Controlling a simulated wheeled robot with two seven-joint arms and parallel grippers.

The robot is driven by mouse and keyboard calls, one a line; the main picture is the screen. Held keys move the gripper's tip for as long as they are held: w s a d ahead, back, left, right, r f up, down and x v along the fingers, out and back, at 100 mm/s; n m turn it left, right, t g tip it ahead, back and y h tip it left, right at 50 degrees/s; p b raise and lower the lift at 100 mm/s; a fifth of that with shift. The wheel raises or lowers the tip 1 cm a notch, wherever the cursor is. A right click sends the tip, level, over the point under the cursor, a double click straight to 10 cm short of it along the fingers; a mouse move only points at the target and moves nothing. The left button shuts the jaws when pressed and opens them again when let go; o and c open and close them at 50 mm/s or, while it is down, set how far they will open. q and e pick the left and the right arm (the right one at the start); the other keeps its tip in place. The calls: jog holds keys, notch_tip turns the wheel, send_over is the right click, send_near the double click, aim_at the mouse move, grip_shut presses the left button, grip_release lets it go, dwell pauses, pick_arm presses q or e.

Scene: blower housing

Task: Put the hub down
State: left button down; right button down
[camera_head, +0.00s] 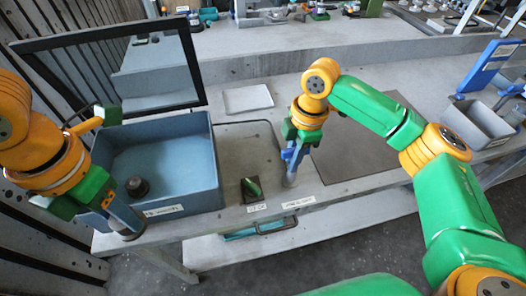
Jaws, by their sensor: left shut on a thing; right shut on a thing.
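My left gripper (124,218) points down at the front left corner of the bench, in front of the blue bin. It is shut on a dark round piece (129,235) at its tips, mostly hidden by the fingers. My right gripper (291,166) points down near the bench's front edge, right of the bin. It is shut on a small grey piece (290,181) close to the bench top; I cannot tell whether it touches. A dark stepped round part (137,187) sits on the bin's floor. I cannot tell for certain which piece is the hub.
The blue bin (205,150) has high walls and a raised dark frame behind it. A green part on a dark square block (252,190) stands between bin and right gripper. A pale flat plate (247,99) lies behind. A dark mat (355,160) lies clear at right; a grey bin (478,128) stands beyond.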

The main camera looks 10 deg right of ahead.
pick_arm(q)
jog(key=shift+w, duration=0.1)
jog(key=w+d+n, duration=0.3)
jog(key=w+n, duration=0.1)
jog(key=w, duration=0.2)
jog(key=n, duration=0.5)
send_over(184, 192)
notch_tip(184, 192, down, 13)
jog(key=shift+r, duration=0.15)
jog(key=shift+c, duration=1.8)
grip_release()
